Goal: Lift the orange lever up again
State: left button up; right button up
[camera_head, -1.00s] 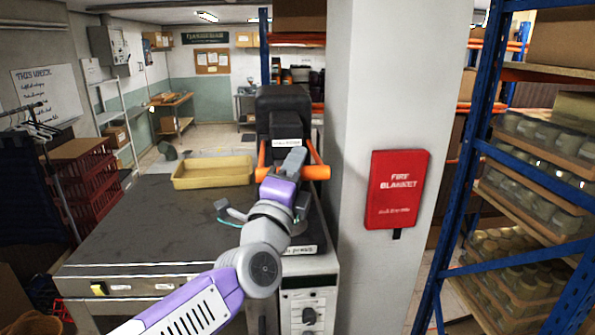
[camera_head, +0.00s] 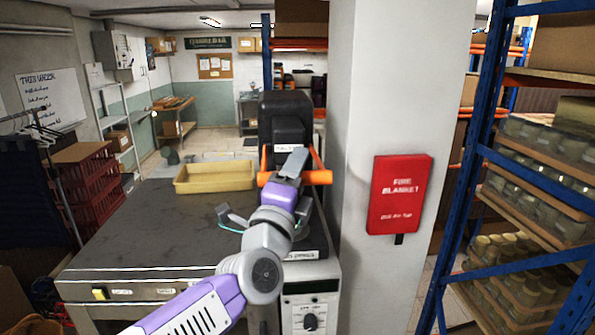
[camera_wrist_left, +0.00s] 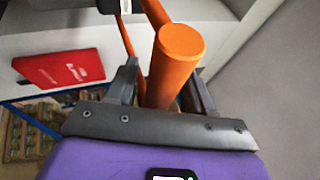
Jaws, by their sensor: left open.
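The orange lever (camera_head: 320,177) is a thick round crossbar on two thin orange side arms of a black machine (camera_head: 286,118) at the right end of the bench. The side arms rise from the bar towards the machine. My left gripper (camera_head: 292,165) is at the lever, covering the middle of the bar in the head view. In the left wrist view the orange bar (camera_wrist_left: 178,55) lies between the two fingers of the left gripper (camera_wrist_left: 163,82), which is open. Whether either finger touches the bar, I cannot tell. My right gripper is not in view.
A yellow tray (camera_head: 215,177) sits on the dark bench top (camera_head: 140,230), left of the machine. A white pillar with a red fire blanket case (camera_head: 400,195) stands close on the right. Blue shelving with jars (camera_head: 515,250) is further right.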

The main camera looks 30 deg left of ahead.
pick_arm(q)
jog(key=b+v, duration=0.2)
jog(key=v, duration=0.5)
jog(key=shift+s, duration=0.2)
